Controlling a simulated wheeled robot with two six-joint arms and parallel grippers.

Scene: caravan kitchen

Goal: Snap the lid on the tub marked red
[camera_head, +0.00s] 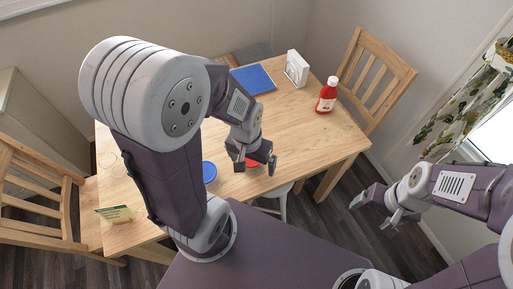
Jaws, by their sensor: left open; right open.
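A round red item (252,164), perhaps the tub marked red or its top, lies near the table's front edge, mostly hidden by my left gripper. My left gripper (256,165) is open, its fingers on either side of the red item in this view; I cannot tell whether they touch it. A round blue item (209,172) lies to its left, partly hidden by my arm. Faint clear round outlines (107,160) show at the table's left; they may be lids. My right gripper (370,210) is open and empty, off the table at the right.
The wooden table (300,125) has free room at the middle right. A red bottle (326,96), a white holder (296,68) and a blue flat item (253,79) stand at the back. A small card (115,213) is at the front left. Chairs (377,72) flank the table.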

